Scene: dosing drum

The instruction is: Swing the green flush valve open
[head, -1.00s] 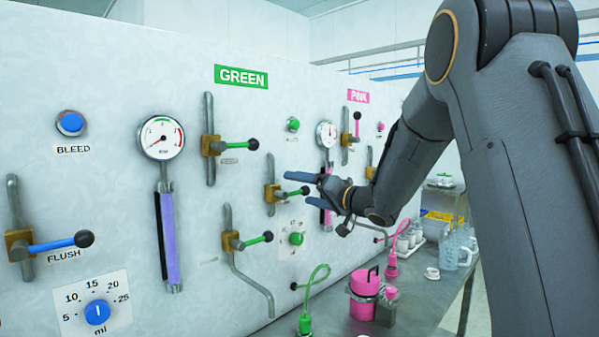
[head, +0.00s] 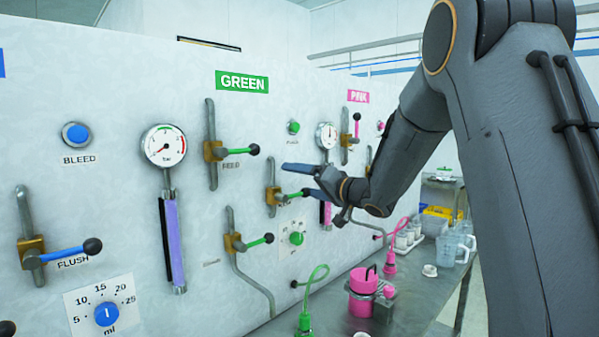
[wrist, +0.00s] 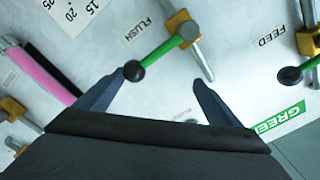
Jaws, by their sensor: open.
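The green flush valve (head: 272,196) is in the middle of the panel, below the valve marked FEED. It has a brass body, a grey pipe and a green lever with a black knob. In the wrist view its green lever (wrist: 160,52) slants from the valve hub down to the left, beside the FLUSH label, with the knob close to the left fingertip. My gripper (head: 294,179) is open and empty in front of the valve. In the wrist view its fingers (wrist: 159,84) are spread wide, and I cannot tell whether one touches the knob.
The green feed valve (head: 213,151) is above, and another green-levered valve (head: 234,243) is below left. A blue flush valve (head: 35,252) is at far left. A pink cup (head: 362,292) stands on the bench below, with a green plug (head: 305,323) nearby.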

